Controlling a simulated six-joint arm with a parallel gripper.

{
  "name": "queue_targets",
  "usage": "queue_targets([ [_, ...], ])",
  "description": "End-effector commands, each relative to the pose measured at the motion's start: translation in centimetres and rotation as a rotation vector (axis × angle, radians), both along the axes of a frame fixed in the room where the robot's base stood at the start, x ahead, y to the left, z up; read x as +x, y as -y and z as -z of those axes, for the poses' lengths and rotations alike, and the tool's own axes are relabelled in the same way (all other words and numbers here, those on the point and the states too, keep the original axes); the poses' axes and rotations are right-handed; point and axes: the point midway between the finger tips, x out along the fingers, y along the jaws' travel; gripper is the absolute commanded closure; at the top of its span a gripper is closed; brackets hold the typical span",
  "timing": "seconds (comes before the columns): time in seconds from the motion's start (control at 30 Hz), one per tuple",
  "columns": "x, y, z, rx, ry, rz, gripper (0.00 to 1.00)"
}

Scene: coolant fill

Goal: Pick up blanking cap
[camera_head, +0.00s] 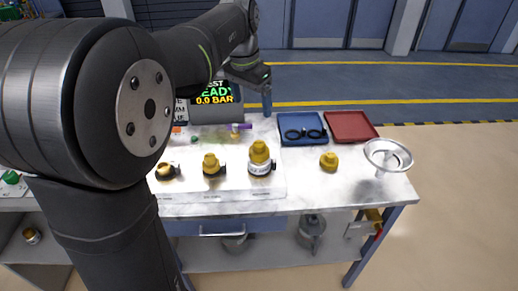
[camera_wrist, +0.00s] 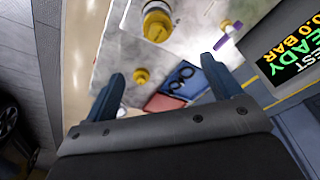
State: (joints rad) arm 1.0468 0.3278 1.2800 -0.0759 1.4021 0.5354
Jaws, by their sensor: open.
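A yellow blanking cap (camera_head: 329,161) stands alone on the bare grey table, right of the white plate and in front of the blue tray. In the wrist view the cap (camera_wrist: 141,75) shows beyond the fingertips, left of the middle of the gap. My gripper (camera_wrist: 163,77) is open, with nothing between its two blue fingers. In the head view the gripper (camera_head: 266,90) is up behind the table's far side, apart from the cap. Only part of its fingers shows there.
A white plate (camera_head: 230,195) bears several yellow-topped fittings (camera_head: 259,152). A blue tray (camera_head: 298,140) with black rings and a red tray (camera_head: 352,126) lie at the back. A silver funnel (camera_head: 388,155) stands at the right edge. A display (camera_head: 214,100) stands at the back left.

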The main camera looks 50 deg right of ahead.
Motion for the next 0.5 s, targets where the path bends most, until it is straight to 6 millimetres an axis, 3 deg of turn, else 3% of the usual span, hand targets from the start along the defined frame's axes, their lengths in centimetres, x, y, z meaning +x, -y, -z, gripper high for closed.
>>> queue_targets([
  [0.3, -0.1, 1.0, 6.9, 0.006, -0.003, -0.003, 0.17],
  [0.5, -0.1, 1.5, 10.1, 0.004, -0.002, -0.003, 0.17],
])
